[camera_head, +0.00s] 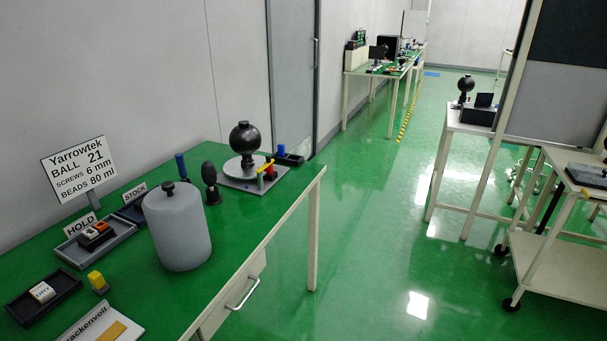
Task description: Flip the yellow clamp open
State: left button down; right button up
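A small yellow clamp (265,169) with red beside it sits on the right side of a grey base plate (231,180) towards the far end of the green bench. It is small in the view, and I cannot tell whether it is open or closed. A black ball (245,138) stands over a pale round disc (238,168) on the same plate, just left of the clamp. Neither of my grippers shows in the head view.
A large grey cylinder (178,229) with a black knob stands on the bench (245,226) in front of the plate. Black trays, a yellow block (98,282) and a sign (80,168) are at left. Green floor (385,235) is clear right of the bench.

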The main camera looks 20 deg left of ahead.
aim_at(269, 161)
jog(key=z, duration=0.7)
jog(key=i, duration=1.35)
jog(key=u, duration=0.95)
jog(key=i, duration=0.75)
jog(key=u, duration=0.9)
